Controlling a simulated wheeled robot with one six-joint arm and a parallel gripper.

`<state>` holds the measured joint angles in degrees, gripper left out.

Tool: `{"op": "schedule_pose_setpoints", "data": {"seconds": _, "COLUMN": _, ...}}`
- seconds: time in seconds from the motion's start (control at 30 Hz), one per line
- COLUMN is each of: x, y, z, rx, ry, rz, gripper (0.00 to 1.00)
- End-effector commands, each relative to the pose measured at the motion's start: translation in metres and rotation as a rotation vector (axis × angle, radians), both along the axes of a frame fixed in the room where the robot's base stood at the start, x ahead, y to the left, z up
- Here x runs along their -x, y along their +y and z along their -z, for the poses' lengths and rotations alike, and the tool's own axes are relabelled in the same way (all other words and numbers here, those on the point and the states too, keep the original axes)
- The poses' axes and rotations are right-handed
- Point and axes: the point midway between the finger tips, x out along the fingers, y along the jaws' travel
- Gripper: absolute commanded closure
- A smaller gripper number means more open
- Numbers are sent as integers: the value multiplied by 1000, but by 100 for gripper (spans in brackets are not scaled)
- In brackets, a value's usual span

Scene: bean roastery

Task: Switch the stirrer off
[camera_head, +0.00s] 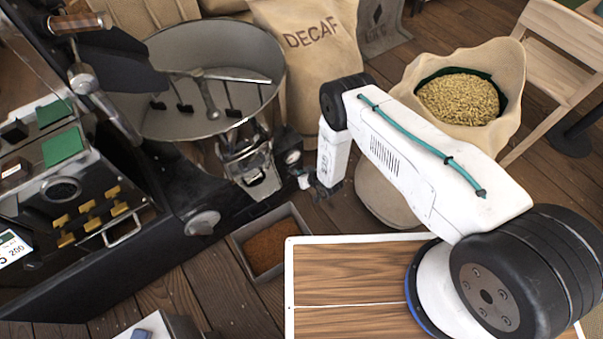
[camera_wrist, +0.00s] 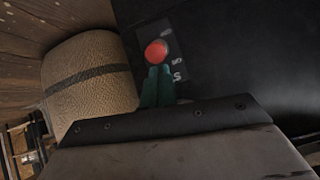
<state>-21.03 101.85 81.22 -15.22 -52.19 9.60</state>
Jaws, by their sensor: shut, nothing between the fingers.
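The stirrer arms (camera_head: 205,97) sit inside the round metal cooling pan (camera_head: 160,50) of the roaster. In the wrist view a round red knob or button (camera_wrist: 156,52) sits on a dark panel (camera_wrist: 220,45) with a small, partly hidden white-lettered label (camera_wrist: 175,70). My gripper (camera_wrist: 157,72) has green fingers, shut and empty, with their tips just below the red knob in the picture. I cannot tell whether they touch it. In the head view my gripper (camera_head: 304,181) is low beside the roaster's right side, and the red knob cannot be made out there.
A tray of brown grounds (camera_head: 268,246) lies on the floor below my gripper. A DECAF sack (camera_head: 310,70) stands behind, and an open sack of beans (camera_head: 415,90) stands to the right. A tan rounded sack (camera_wrist: 90,85) is close left in the wrist view.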

Motion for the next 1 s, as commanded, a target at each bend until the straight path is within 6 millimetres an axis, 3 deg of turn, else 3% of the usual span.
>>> {"op": "schedule_pose_setpoints", "data": {"seconds": 0.47, "x": 5, "y": -3, "z": 6, "rx": 0, "ry": 1, "rz": 0, "gripper": 100}}
{"op": "schedule_pose_setpoints", "data": {"seconds": 1.0, "x": 17, "y": -11, "z": 26, "rx": 0, "ry": 0, "rz": 0, "gripper": 100}}
